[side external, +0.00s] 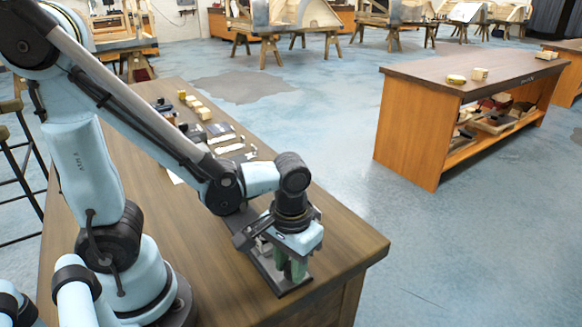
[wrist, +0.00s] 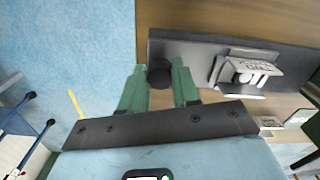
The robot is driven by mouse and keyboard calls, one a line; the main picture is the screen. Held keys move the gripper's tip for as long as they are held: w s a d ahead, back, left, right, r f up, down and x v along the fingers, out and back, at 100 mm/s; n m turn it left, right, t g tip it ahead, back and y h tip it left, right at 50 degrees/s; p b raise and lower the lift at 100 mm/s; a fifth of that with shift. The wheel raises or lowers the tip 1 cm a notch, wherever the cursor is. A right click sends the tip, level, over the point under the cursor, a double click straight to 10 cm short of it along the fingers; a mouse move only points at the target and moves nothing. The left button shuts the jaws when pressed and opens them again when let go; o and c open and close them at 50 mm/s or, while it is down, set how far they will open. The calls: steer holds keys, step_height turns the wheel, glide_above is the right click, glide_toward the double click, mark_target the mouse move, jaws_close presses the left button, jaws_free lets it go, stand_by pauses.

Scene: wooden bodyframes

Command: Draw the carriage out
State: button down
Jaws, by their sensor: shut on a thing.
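A dark flat slide unit (wrist: 190,50) lies on the wooden bench and also shows under my wrist in the side external view (side external: 284,284). A pale metal carriage block (wrist: 246,72) with a lettered label sits on it; the lettering is too small to read surely. At the unit's near end is a black round knob (wrist: 160,75). My gripper (wrist: 158,70) has its green fingers on either side of this knob and is shut on it. In the side external view my gripper (side external: 290,268) points down at the bench corner. Whether knob and carriage are joined cannot be told.
The wooden bench (side external: 325,235) ends close to my gripper, with blue floor (side external: 450,270) beyond. Small tools and blocks (side external: 215,135) lie farther back on the bench. A second workbench (side external: 480,75) stands apart at the right.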

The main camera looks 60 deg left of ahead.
steer(key=shift+d, duration=0.3)
steer(key=c, duration=0.8)
jaws_free()
steer(key=shift+a, duration=0.1)
steer(key=shift+r, duration=6.1)
steer(key=shift+w+a+f+m+t, duration=0.25)
steer(key=shift+w+a+m+t, duration=0.4)
steer(key=shift+a+t, duration=0.55)
steer(key=shift+w+a+f+m+t, duration=0.3)
steer(key=shift+w+a+t, duration=0.5)
steer(key=shift+a+t, duration=0.4)
steer(key=shift+w+a+f+m+t, duration=0.2)
steer(key=shift+w+a+m+t, duration=0.45)
steer(key=shift+a+t, duration=0.55)
